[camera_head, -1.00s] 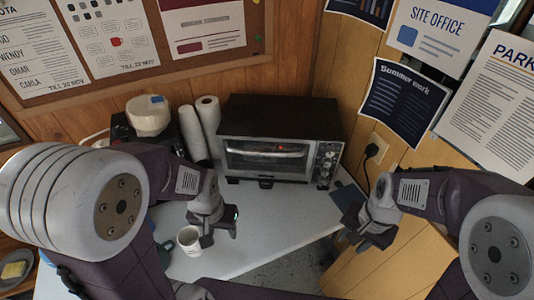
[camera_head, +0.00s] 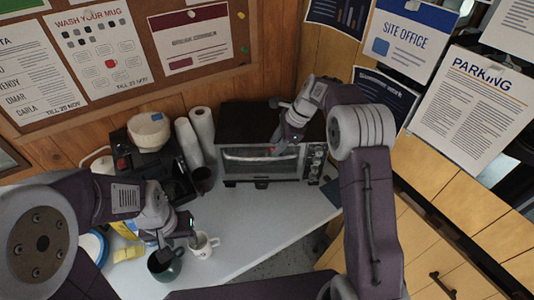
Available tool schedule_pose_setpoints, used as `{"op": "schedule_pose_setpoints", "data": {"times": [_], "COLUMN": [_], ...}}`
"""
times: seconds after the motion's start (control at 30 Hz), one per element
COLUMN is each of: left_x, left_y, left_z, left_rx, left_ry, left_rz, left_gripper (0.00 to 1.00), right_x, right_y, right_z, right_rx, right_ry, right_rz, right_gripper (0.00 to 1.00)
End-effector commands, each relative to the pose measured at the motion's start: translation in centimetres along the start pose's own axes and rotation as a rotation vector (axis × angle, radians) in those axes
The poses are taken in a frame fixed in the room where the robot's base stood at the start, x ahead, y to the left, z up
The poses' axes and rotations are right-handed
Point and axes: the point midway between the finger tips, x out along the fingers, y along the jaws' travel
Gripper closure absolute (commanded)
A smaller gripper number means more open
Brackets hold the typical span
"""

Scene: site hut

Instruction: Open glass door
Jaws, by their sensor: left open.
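The glass door (camera_head: 243,166) is the front of a black and silver toaster oven (camera_head: 240,125) on the grey-white table. It looks closed, with a pale handle bar (camera_head: 240,156) along its upper part. My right gripper (camera_head: 278,148) is in front of the oven's upper right, by the right end of the handle. It hides part of the door and frame. Whether its fingers touch the handle or are open, I cannot tell. My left gripper (camera_head: 178,241) is open and empty, low over the table near the mugs, away from the oven.
A white mug (camera_head: 203,247) and a dark green mug (camera_head: 164,265) stand close to my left gripper. A dark cup (camera_head: 203,180) and paper rolls (camera_head: 203,132) stand left of the oven. The table (camera_head: 265,215) in front of the oven is clear.

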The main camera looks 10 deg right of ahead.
Motion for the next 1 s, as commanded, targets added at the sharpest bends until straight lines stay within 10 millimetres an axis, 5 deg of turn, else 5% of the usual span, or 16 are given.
{"op": "schedule_pose_setpoints", "data": {"times": [0.3,0.63,0.77,1.0], "left_x": [-0.5,-0.5,-0.5,-0.5], "left_y": [0.0,0.0,0.0,0.0], "left_z": [-0.1,-0.1,-0.1,-0.1], "left_rx": [0.000,0.000,0.000,0.000], "left_ry": [0.000,0.000,0.000,0.000], "left_rz": [0.000,0.000,0.000,0.000], "left_gripper": [0.52,0.52,0.52,0.52], "right_x": [5.7,6.4,6.4,6.4], "right_y": [0.0,0.0,0.0,0.0], "right_z": [0.0,0.0,0.0,0.0], "right_rx": [-0.001,-0.001,-0.001,-0.001], "right_ry": [0.001,0.001,0.001,0.001], "right_rz": [0.001,-0.001,-0.001,-0.001], "right_gripper": [0.64,0.64,0.97,1.00]}}
